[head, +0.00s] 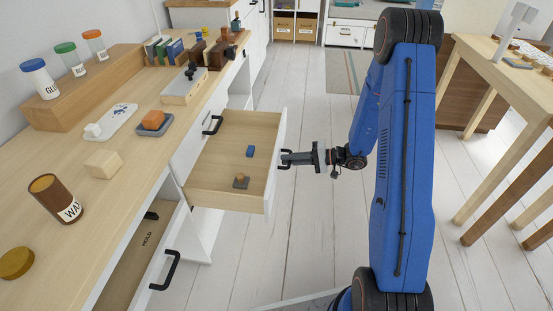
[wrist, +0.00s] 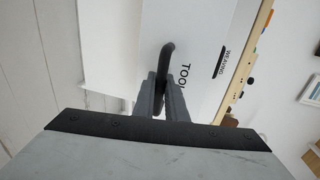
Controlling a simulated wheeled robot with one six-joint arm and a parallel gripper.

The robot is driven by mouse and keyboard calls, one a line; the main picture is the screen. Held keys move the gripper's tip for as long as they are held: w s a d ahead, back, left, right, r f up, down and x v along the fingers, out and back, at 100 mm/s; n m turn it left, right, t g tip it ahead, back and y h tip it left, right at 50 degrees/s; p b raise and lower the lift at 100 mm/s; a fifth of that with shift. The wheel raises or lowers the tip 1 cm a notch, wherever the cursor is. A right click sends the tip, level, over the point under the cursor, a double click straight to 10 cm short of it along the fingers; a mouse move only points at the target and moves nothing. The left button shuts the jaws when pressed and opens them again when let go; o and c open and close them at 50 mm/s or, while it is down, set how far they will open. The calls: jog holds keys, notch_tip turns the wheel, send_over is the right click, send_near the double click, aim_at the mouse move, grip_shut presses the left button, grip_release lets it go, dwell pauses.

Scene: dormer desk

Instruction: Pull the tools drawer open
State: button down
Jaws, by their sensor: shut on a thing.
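The tools drawer (head: 225,145) is pulled out from under the desk in the head view, its light wooden inside showing. A small blue block (head: 250,151) and a grey-brown piece (head: 240,182) lie in it. In the wrist view its white front (wrist: 195,60) carries a partly hidden label starting "TOOL". My gripper (head: 292,158) is at the drawer front, shut on its black handle (wrist: 168,52). The gripper's two fingers (wrist: 162,95) close around the handle's near end in the wrist view.
The wooden desk (head: 130,165) on the left holds jars, blocks and a brown tin (head: 55,198). Below it, a drawer marked "MOLD" has a black handle (head: 166,271). A wooden table (head: 490,85) stands at the right. The white plank floor (head: 300,230) between is clear.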

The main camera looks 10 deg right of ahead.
jog(key=shift+v, duration=0.85)
jog(key=shift+f, duration=0.2)
jog(key=c, duration=2.1)
grip_release()
jog(key=shift+d, duration=0.1)
jog(key=v, duration=1.7)
jog(key=shift+d, duration=0.2)
jog(key=shift+r, duration=0.1)
